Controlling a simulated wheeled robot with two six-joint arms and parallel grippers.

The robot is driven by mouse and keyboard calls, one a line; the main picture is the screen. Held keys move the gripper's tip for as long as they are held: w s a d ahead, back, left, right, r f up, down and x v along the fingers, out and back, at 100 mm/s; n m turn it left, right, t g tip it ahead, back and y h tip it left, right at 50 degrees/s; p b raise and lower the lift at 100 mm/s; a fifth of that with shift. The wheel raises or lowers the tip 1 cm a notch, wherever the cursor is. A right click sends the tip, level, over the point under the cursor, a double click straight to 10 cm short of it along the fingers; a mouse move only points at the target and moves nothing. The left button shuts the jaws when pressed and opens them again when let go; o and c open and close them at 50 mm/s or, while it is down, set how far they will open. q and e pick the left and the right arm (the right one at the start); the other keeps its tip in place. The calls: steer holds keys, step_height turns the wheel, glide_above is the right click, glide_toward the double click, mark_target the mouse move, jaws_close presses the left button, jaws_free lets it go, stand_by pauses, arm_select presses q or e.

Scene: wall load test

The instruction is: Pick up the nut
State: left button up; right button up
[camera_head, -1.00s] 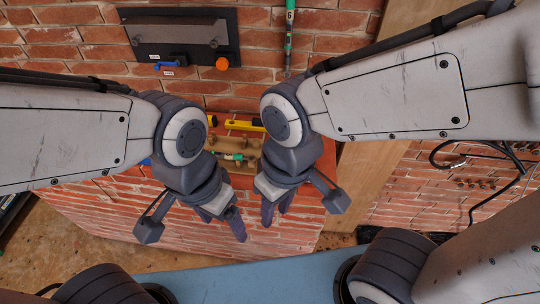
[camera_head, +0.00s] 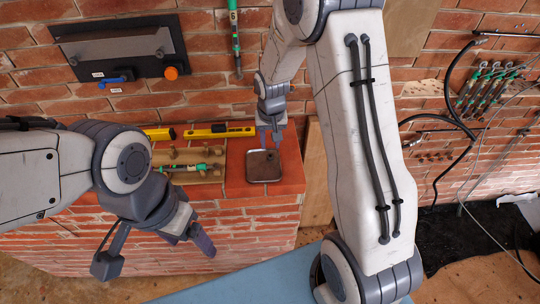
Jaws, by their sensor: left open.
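I cannot make out the nut for sure. A small dark square tray (camera_head: 264,176) lies on the red brick ledge, and what it holds is too small to tell. My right gripper (camera_head: 270,143) points down at the tray's far edge. Its fingers are small in view, and I cannot tell whether they are open or hold anything. My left gripper (camera_head: 189,243) is open and empty in front of the ledge, lower left of the tray.
A wooden rack (camera_head: 185,157) with a green tool stands left of the tray. A yellow level (camera_head: 220,131) lies behind it. A dark wall panel (camera_head: 118,47) with an orange knob (camera_head: 170,73) hangs above. Cables and green-handled tools (camera_head: 485,88) hang on the right.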

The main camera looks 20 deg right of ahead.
mark_target(270, 159)
steer(key=f, duration=0.1)
steer(key=f+p, duration=0.1)
steer(key=f, duration=0.2)
steer(key=shift+w+d+f+p, duration=0.1)
steer(key=shift+w+f+p, duration=0.15)
steer(key=shift+p, duration=0.1)
steer(key=shift+w+f, duration=0.1)
steer(key=shift+f, duration=0.45)
jaws_close()
